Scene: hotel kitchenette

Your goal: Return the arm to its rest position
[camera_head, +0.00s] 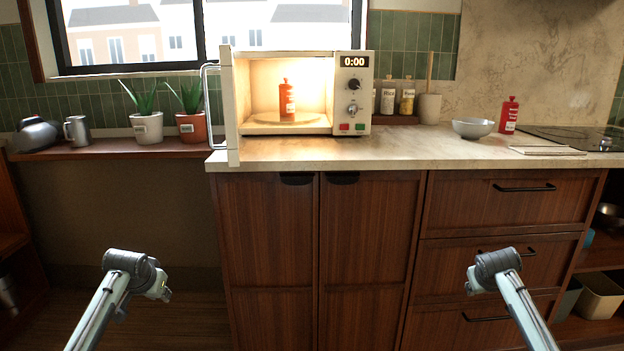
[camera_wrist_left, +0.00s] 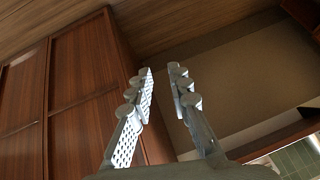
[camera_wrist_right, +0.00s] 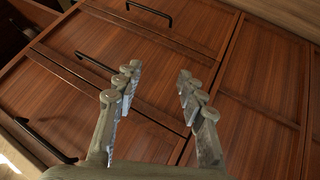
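My left gripper (camera_head: 158,290) hangs low at the left in the head view, in front of the open space under the shelf. In the left wrist view (camera_wrist_left: 160,85) its two fingers are apart with nothing between them. My right gripper (camera_head: 472,284) hangs low at the right in the head view, in front of the wooden drawers. In the right wrist view (camera_wrist_right: 158,88) its fingers are apart and empty. Both arms come up from the bottom of the head view, well below the countertop, apart from each other.
An open, lit microwave (camera_head: 353,103) stands on the countertop (camera_head: 400,150) with a red bottle (camera_head: 287,102) inside. A bowl (camera_head: 473,128) and another red bottle (camera_head: 508,116) stand at the right. Potted plants (camera_head: 147,126) stand on the left shelf. Drawers (camera_head: 500,205) face my right arm.

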